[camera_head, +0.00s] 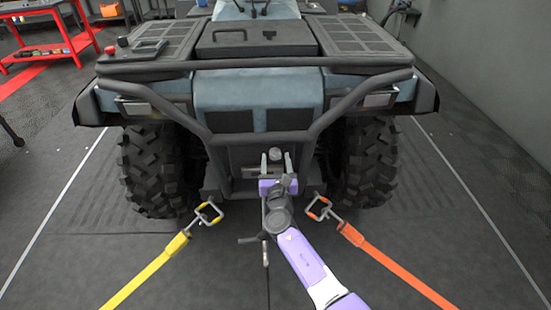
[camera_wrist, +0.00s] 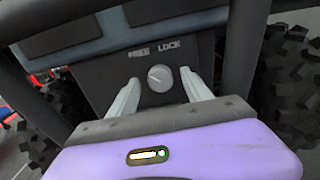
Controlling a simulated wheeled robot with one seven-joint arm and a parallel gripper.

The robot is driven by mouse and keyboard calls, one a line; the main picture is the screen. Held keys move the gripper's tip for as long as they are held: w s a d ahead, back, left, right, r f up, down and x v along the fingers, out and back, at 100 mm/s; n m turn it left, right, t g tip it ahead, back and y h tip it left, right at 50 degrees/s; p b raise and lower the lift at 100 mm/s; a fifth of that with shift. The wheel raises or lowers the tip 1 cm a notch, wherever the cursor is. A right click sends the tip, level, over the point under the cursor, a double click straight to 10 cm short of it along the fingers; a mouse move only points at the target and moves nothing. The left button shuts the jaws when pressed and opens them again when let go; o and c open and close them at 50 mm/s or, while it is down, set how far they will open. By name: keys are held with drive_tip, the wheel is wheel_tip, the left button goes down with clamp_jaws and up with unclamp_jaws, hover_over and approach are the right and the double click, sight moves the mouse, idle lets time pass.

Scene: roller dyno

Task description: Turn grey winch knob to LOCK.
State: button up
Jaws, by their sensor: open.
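The grey winch knob (camera_wrist: 160,78) sits on a dark panel (camera_wrist: 103,80) below the printed words FREE on the left and LOCK on the right. A light mark on its face shows, but it is too small to say exactly where it points. In the head view the knob (camera_head: 275,154) shows at the middle of the vehicle's end. My gripper (camera_wrist: 165,90) is open, with one pale finger on each side of the knob. The fingers look apart from it. My gripper (camera_head: 275,160) also shows in the head view, reaching toward the panel.
A blue-grey quad (camera_head: 258,92) with a dark tube bumper (camera_head: 345,105) surrounds the panel. A red cart (camera_head: 50,50) stands far left. Open floor lies at both sides.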

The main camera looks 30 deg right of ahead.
drive_tip(key=shift+w+d, duration=0.3)
drive_tip(key=shift+w, duration=0.25)
clamp_jaws()
